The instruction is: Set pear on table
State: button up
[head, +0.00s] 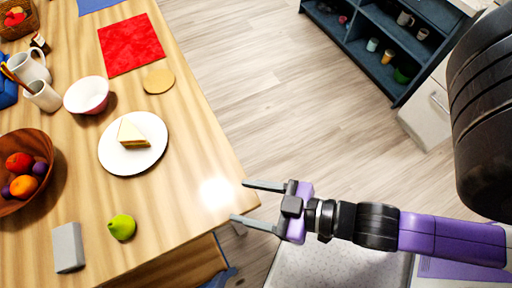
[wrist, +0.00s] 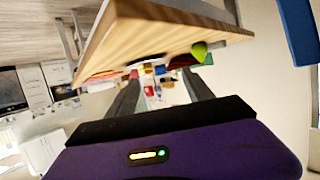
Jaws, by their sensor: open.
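The green pear (head: 121,227) sits on the wooden table (head: 190,200) near its front edge in the head view. It also shows in the wrist view as a green shape (wrist: 199,51) at the table's edge. My gripper (head: 240,202) is open and empty, with its fingertips by the table's right edge, to the right of the pear and well apart from it.
A white plate with a cake slice (head: 133,133), a pink bowl (head: 87,95), a grey block (head: 68,247) and a brown fruit bowl (head: 48,193) stand on the table. A blue shelf (head: 375,72) stands at the back right. The table is bare between plate and pear.

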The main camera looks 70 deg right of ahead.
jog(key=s+d+r+m+t+h, duration=0.1)
jog(key=s+d+r+h, duration=0.1)
jog(key=s+d+r, duration=0.2)
jog(key=shift+s+d+r, duration=0.25)
jog(key=shift+d+r, duration=0.1)
jog(key=shift+r, duration=0.15)
jog(key=shift+r+p, duration=0.65)
jog(key=shift+p, duration=0.15)
jog(key=shift+a, duration=0.1)
dwell(0.4)
